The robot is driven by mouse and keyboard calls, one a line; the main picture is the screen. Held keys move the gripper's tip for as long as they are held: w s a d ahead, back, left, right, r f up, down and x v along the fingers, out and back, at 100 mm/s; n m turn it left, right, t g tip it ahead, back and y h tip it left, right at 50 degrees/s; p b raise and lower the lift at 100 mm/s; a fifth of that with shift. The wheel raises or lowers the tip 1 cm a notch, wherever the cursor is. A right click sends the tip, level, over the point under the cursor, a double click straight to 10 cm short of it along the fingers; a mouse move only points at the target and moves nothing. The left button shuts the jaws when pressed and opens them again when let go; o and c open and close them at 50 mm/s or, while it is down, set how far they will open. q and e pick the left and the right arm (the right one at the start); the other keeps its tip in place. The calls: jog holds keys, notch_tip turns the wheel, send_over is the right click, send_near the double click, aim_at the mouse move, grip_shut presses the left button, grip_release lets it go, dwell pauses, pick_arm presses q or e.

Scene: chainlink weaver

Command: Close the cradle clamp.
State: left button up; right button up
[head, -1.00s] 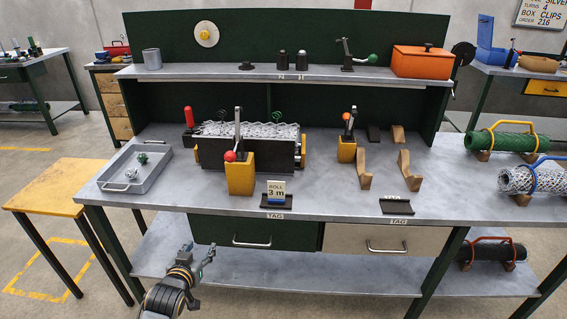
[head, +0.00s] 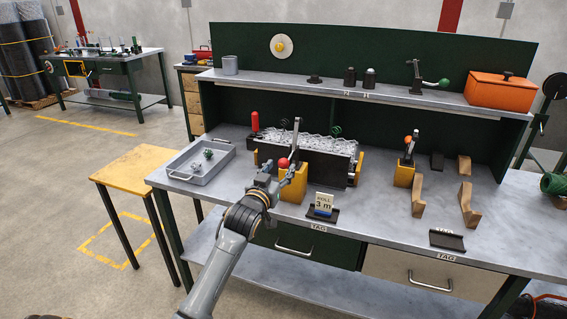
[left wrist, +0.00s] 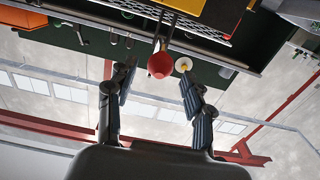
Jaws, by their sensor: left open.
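The cradle is a dark trough (head: 318,165) filled with silvery wire mesh (head: 300,142) on the bench. At its front stands a yellow clamp block (head: 293,192) with an upright metal bar (head: 296,132) and a red ball knob (head: 283,163). My left gripper (head: 280,174) is at the front of the block, close to the knob, and partly covers the block. In the left wrist view the gripper (left wrist: 158,82) is open and empty, with the red knob (left wrist: 160,65) between and just beyond its fingertips. Contact cannot be told. My right gripper is not in view.
A grey tray (head: 214,177) lies left of the cradle. A "ROLL 3 m" sign (head: 323,203) stands right of the block. Another yellow block (head: 404,175) with an orange-knobbed lever and wooden supports (head: 418,195) are farther right. A yellow-topped stool (head: 135,165) stands left.

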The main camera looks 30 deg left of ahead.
aim_at(281, 166)
pick_arm(q)
jog(key=shift+x, duration=1.7)
grip_shut()
